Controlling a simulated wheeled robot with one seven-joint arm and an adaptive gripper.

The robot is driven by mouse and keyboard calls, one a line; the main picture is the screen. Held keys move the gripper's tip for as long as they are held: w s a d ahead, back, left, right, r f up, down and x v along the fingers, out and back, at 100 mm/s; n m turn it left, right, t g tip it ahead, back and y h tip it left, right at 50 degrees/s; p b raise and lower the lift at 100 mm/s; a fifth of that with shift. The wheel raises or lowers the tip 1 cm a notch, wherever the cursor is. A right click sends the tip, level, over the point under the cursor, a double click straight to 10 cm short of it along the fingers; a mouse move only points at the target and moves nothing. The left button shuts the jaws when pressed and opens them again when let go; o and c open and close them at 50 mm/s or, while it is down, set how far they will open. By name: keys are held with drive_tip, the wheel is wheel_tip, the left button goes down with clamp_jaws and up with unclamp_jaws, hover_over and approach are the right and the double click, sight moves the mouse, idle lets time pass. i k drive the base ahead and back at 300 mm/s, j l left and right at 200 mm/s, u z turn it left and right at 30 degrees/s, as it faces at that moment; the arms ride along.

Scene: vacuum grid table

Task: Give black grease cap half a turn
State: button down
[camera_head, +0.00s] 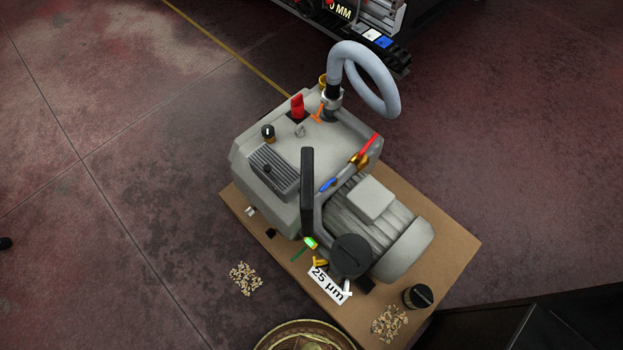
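Several black round parts show, and I cannot tell for sure which is the grease cap. A small black knob-like cap (267,131) with a light mark on top stands upright on the left of the grey pump's top. A larger black round lid (351,255) sits at the pump's front, by the motor. A ribbed black cylinder (418,297) with a bar across its top stands on the brown board (455,246), right of the pump. The grey vacuum pump (345,130) rests on this board. My gripper is not in view.
A grey hose (385,85) loops above the pump. A red part (297,105), an upright black plate (307,190) and a red-handled lever (367,146) stick up from it. A "25 µm" label (329,286), wood chips (389,323) and a basket (305,324) are in front.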

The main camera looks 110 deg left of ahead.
sight(271, 232)
drive_tip(key=u, duration=3.35)
